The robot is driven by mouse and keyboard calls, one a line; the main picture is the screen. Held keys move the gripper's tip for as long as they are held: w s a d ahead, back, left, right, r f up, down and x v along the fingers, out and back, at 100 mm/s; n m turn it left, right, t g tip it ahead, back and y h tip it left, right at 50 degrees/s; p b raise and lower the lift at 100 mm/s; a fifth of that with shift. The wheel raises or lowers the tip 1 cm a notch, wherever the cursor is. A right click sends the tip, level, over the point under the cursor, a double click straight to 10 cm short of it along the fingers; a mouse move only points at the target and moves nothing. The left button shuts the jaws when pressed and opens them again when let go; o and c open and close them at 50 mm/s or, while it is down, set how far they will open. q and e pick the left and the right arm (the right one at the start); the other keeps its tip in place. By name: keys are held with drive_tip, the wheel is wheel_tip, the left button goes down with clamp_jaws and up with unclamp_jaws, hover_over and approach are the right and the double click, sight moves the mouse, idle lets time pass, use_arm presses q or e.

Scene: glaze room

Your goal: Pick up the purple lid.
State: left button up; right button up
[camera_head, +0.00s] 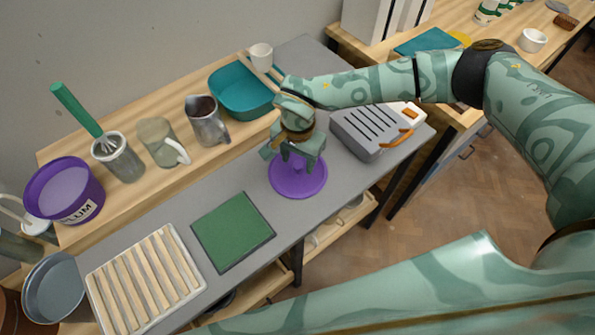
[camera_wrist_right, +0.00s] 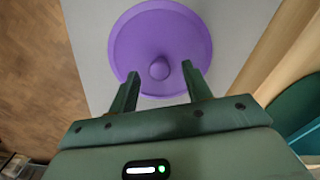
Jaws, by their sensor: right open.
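The purple lid (camera_head: 298,187) is a round disc with a raised knob, lying flat on the grey worktop; it also shows in the right wrist view (camera_wrist_right: 135,45). My right gripper (camera_head: 299,164) is over the lid, pointing down. Its two fingers are spread apart and nothing is held between them. In the right wrist view the lid's knob (camera_wrist_right: 159,69) appears between the fingertips, near their ends. In the head view the gripper hides the knob and part of the lid's far side. I cannot tell whether the fingers touch the lid. My left gripper is not in view.
A grey slotted appliance with an orange handle (camera_head: 365,128) stands right of the lid. A green mat (camera_head: 233,231) and slatted tray (camera_head: 146,279) lie left. A raised wooden shelf behind holds a teal basin (camera_head: 240,92), jugs (camera_head: 208,122) and a purple bucket (camera_head: 66,190).

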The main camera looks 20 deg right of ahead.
drive_tip(key=shift+f, duration=0.8)
drive_tip(key=c, duration=1.1)
drive_tip(key=shift+o, duration=0.2)
drive_tip(key=shift+r, duration=0.15)
